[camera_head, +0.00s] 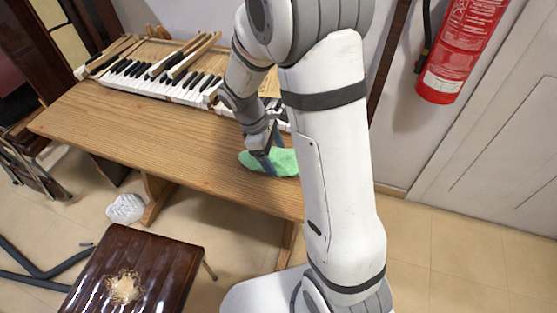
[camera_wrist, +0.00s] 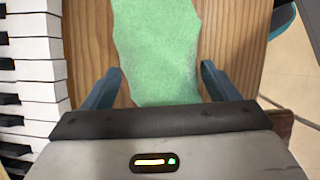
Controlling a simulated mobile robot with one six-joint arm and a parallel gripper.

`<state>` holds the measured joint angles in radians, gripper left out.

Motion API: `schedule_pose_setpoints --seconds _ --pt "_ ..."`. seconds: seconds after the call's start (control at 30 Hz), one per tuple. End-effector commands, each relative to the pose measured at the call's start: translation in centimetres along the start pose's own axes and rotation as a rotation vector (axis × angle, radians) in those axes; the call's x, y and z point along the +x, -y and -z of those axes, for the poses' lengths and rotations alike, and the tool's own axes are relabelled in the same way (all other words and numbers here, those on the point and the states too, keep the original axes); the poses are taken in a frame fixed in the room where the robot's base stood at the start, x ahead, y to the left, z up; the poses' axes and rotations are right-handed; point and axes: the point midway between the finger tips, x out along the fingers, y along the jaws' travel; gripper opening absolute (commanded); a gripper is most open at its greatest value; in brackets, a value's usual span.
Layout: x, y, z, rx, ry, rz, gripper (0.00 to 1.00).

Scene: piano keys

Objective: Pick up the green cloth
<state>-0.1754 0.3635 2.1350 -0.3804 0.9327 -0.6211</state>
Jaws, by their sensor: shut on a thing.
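The green cloth (camera_head: 286,162) lies on the wooden table (camera_head: 200,140) near its right end. Part of it is hidden behind my arm in the head view. My gripper (camera_head: 268,165) reaches down onto the cloth and is shut on it. In the wrist view, the cloth (camera_wrist: 160,45) runs between the two blue-grey fingers of my gripper (camera_wrist: 164,72). The fingers stand well apart on either side of its near part. I cannot see the cloth clear of the table.
A piano keyboard (camera_head: 150,82) with loose wooden pieces lies along the table's back; its keys (camera_wrist: 33,70) are close on the left in the wrist view. A dark stool (camera_head: 150,270) stands in front. A red fire extinguisher (camera_head: 462,45) hangs at right.

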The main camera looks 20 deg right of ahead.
Motion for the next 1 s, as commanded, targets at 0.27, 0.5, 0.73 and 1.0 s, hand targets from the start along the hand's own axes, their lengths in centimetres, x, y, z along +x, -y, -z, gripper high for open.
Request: schedule_pose_setpoints --seconds 0.27,0.5,0.73,1.0 --pt "0.0 0.0 0.0 0.001 0.000 0.000 0.58" --pt "-2.2 -0.1 -1.0 0.003 -0.003 -0.002 0.58" --pt "-6.6 -0.1 -2.8 0.004 -0.002 -0.003 0.58" --pt "-9.2 -0.1 -3.8 0.003 -0.001 0.000 0.58"
